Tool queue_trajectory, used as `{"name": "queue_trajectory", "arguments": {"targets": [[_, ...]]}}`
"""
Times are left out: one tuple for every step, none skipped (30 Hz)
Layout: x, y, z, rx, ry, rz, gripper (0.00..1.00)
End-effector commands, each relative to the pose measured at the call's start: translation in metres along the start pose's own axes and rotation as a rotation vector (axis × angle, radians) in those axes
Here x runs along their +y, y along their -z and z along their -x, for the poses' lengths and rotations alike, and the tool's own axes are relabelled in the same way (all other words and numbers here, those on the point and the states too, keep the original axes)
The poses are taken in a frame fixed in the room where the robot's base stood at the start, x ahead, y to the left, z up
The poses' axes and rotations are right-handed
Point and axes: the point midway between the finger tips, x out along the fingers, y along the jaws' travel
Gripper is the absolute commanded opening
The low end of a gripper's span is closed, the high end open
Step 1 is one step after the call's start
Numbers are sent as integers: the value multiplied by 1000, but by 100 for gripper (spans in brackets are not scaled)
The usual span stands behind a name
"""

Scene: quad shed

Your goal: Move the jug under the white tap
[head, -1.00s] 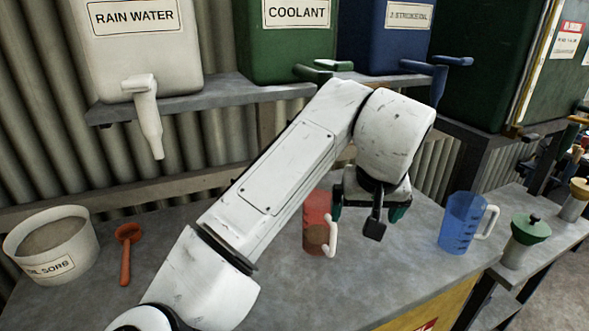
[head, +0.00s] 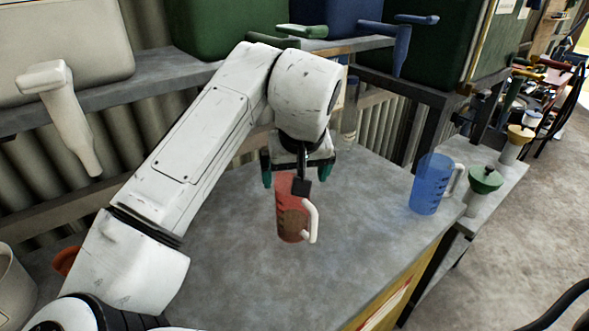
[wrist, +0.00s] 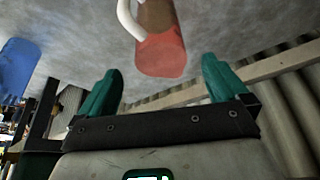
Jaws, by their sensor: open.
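A red see-through jug (head: 287,185) with a white handle stands upright on the grey bench (head: 240,285), something brownish showing in its lower part. A blue jug (head: 428,185) with a white handle stands to the right. The white tap (head: 72,125) juts from a white tank at the left, with no jug under it. My gripper (head: 297,175) is open, its green fingers at the red jug's upper end in the head view. In the wrist view the red jug (wrist: 162,55) appears ahead, between and beyond the fingertips; I see no contact. The blue jug (wrist: 14,68) shows at the left edge.
A green tap (head: 300,30) and a blue tap (head: 400,35) jut over the bench from the shelf. A red scoop (head: 66,262) and a white tub (head: 12,290) are at the lower left, partly behind my arm. Green-topped (head: 485,180) and yellow-topped containers stand at the right.

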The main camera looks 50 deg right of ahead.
Motion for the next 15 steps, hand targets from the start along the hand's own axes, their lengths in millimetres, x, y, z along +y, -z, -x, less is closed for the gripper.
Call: {"name": "queue_trajectory", "arguments": {"targets": [[0,-1,-7,-3,0,1,100],[0,-1,-11,-2,0,1,100],[0,-1,-17,-3,-1,1,100],[0,-1,-22,-4,-1,0,100],[0,-1,-27,-3,-1,1,100],[0,-1,-35,-4,0,1,100],[0,-1,-40,-3,-1,0,100],[0,-1,-45,-3,0,0,100],[0,-1,-52,-3,1,0,100],[0,0,-57,-3,0,1,100],[0,-1,-62,-4,0,0,100],[0,0,-68,-2,0,0,100],[0,-1,-73,-2,1,0,100],[0,-1,-77,-3,1,1,100],[0,0,-81,-2,0,1,100]]}}
